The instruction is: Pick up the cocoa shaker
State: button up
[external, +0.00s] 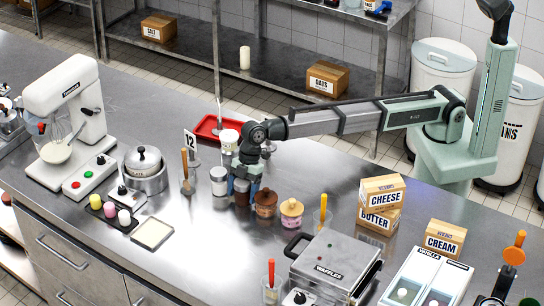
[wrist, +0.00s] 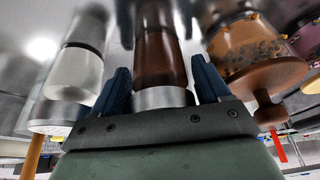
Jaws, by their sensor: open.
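The cocoa shaker (external: 241,192), a dark brown jar, stands upright on the steel counter, partly hidden by my gripper in the external view. In the wrist view the cocoa shaker (wrist: 160,58) shows brown contents and a silver lid at the near end. My gripper (external: 247,183) is open and lowered over it. In the wrist view the blue fingers of my gripper (wrist: 161,88) lie one on each side of the shaker, with a visible gap on both sides.
A white-filled shaker (external: 219,181) stands close on the left. A brown lidded pot (external: 265,203) stands close on the right, with a yellow pot (external: 291,213) beyond it. A red tray (external: 207,128) lies behind. The waffle maker (external: 333,264) is in front right.

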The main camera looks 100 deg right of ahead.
jog(key=shift+c, duration=0.3)
jog(key=c, duration=0.8)
jog(key=shift+r, duration=0.1)
